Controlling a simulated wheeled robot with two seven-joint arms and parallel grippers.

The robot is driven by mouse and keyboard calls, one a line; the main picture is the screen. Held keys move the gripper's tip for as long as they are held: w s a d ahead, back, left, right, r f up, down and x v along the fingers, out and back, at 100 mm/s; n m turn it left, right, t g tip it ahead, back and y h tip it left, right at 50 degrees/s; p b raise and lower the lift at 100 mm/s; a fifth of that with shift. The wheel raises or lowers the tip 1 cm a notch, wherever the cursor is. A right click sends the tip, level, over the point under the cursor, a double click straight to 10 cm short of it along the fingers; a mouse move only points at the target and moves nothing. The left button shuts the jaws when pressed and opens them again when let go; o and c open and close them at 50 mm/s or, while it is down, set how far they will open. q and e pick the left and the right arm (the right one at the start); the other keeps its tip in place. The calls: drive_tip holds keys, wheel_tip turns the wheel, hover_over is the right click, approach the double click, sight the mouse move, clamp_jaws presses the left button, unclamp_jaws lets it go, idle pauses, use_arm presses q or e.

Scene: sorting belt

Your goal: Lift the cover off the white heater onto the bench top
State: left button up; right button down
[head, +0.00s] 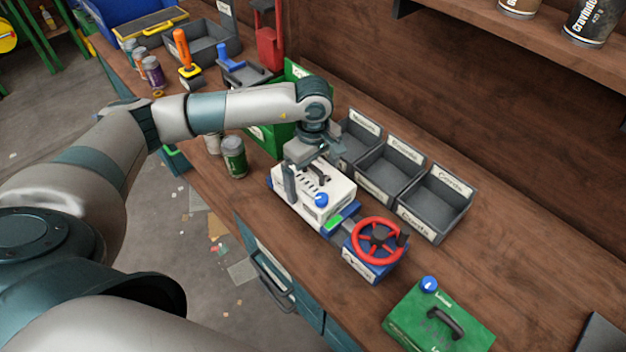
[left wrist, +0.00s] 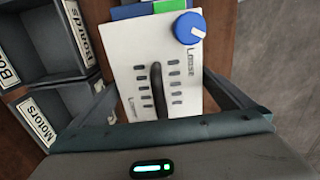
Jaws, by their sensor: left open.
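The white heater (head: 291,207) stands on the wooden bench in the middle of the head view. Its white cover (head: 340,185) has dark slots, a black handle (head: 319,179) and a blue knob (head: 321,199). In the left wrist view the cover (left wrist: 125,50) fills the middle, with the black handle (left wrist: 157,88) upright in the picture and the blue knob (left wrist: 189,28) beside the word "Loose". My left gripper (head: 308,180) is over the heater, pointing down. Its fingers are apart on either side of the cover and handle. My right gripper is in neither view.
Grey labelled bins (head: 437,203) stand behind the heater. A blue box with a red wheel (head: 377,240) is close on its right. A green box (head: 440,318) with a black handle lies further right. A green can (head: 234,158) stands on the left. Bare bench lies right of the bins.

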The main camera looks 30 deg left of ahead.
sight(314, 167)
use_arm(q)
drive_tip(key=c, duration=0.8)
drive_tip(key=shift+c, duration=0.2)
drive_tip(key=shift+r, duration=0.1)
drive_tip(key=shift+r, duration=0.5)
drive_tip(key=r, duration=0.1)
drive_tip(key=r+p, duration=0.1)
drive_tip(key=r, duration=0.1)
drive_tip(key=shift+d+r, duration=0.2)
drive_tip(key=shift+r, duration=0.05)
drive_tip(key=s+d+r, duration=0.1)
drive_tip(key=d+r, duration=0.1)
drive_tip(key=d, duration=0.1)
drive_tip(key=s+d+r+p, duration=0.1)
drive_tip(key=d+r, duration=0.1)
drive_tip(key=d, duration=0.2)
drive_tip(key=s+d+r+p, duration=0.1)
drive_tip(key=d+r, duration=0.1)
drive_tip(key=d, duration=0.1)
drive_tip(key=shift+s+d+r, duration=0.2)
drive_tip(key=shift+s+d, duration=0.1)
drive_tip(key=shift+d, duration=0.05)
